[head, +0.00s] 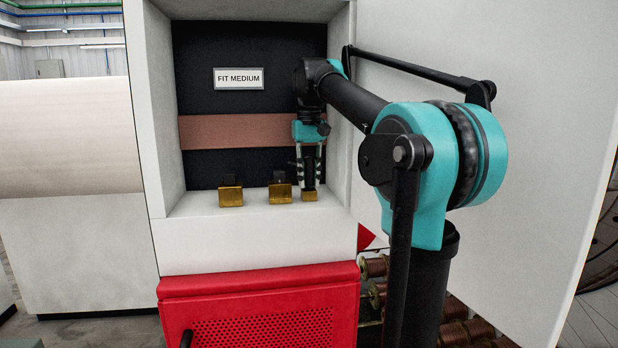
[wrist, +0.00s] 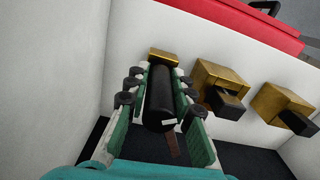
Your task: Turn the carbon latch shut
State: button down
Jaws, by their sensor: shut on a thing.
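My gripper (head: 308,180) points down inside the white recess. Its fingers are around a dark upright cylinder (head: 309,172) above the rightmost brass block (head: 309,196). In the wrist view my gripper (wrist: 157,85) has the black cylinder (wrist: 159,98) between its padded fingers. The cylinder's far end meets or overlaps the brass block (wrist: 163,57); I cannot tell whether they touch. Two more brass blocks, the middle one (head: 280,193) and the left one (head: 231,196), carry small black blocks. No part is clearly marked as the carbon latch.
A "FIT MEDIUM" sign (head: 238,79) and a copper-coloured band (head: 235,131) are on the dark back panel. The recess has white side walls. A red perforated panel (head: 260,300) is below. Copper spools (head: 466,334) stand low at the right. The ledge's left end is clear.

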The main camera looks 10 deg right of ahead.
dwell(0.3)
jog(key=n, duration=0.4)
dwell(0.3)
jog(key=c, duration=1.3)
grip_release()
jog(key=shift+r, duration=0.1)
notch_tip(320, 180, up, 12)
jog(key=shift+f, duration=0.1)
